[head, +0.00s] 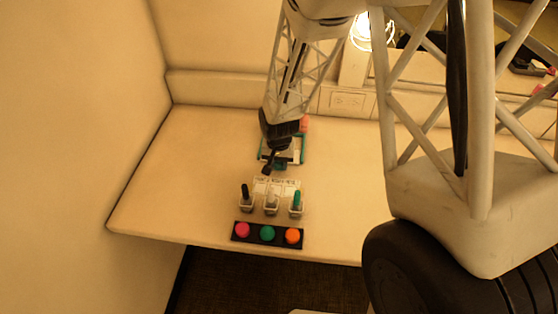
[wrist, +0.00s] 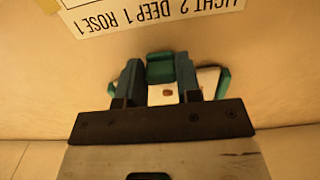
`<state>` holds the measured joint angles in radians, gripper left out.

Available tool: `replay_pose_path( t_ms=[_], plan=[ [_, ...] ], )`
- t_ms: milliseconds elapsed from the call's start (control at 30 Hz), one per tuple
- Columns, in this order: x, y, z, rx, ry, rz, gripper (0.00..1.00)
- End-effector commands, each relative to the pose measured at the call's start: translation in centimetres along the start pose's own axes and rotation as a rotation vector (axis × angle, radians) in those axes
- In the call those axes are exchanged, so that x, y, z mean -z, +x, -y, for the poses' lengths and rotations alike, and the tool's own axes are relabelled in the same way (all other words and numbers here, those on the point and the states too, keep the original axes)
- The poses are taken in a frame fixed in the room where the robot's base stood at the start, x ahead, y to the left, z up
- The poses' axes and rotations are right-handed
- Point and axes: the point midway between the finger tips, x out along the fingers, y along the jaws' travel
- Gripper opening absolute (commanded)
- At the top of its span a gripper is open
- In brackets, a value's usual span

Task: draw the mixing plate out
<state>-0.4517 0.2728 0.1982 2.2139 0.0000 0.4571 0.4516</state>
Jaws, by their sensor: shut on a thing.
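The mixing plate (head: 295,156) is a small white plate with teal pieces at its sides, lying on the worktop below my arm. In the wrist view the plate (wrist: 205,82) shows behind and between my fingers, with a small brownish spot on it. A teal block (wrist: 160,67) stands between the fingertips. My gripper (wrist: 159,82) is closed about this part of the plate; the exact contact is hard to see. In the head view my gripper (head: 272,165) is at the plate's front edge and hides part of it.
A printed card (wrist: 165,15) reading "LIGHT 2 DEEP 1 ROSE 1" lies close by. Three white cups with black, white and green sticks (head: 271,204) stand in front. A dark strip (head: 255,238) with pink, green and orange rounds lies nearest the edge.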

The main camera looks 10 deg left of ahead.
Motion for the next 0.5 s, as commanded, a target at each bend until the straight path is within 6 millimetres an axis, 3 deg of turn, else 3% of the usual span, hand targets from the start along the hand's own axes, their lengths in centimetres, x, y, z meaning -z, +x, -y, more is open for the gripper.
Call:
replay_pose_path(
  t_ms=[67,100,267,500],
  plan=[
    [0.05,-0.06,0.01,0.000,0.000,-0.001,0.00],
    [0.06,-0.06,0.01,0.000,0.000,-0.001,0.33],
    [0.06,-0.05,0.01,0.000,0.000,-0.001,0.57],
    [0.06,-0.03,0.01,0.000,0.000,-0.001,0.57]
  ],
)
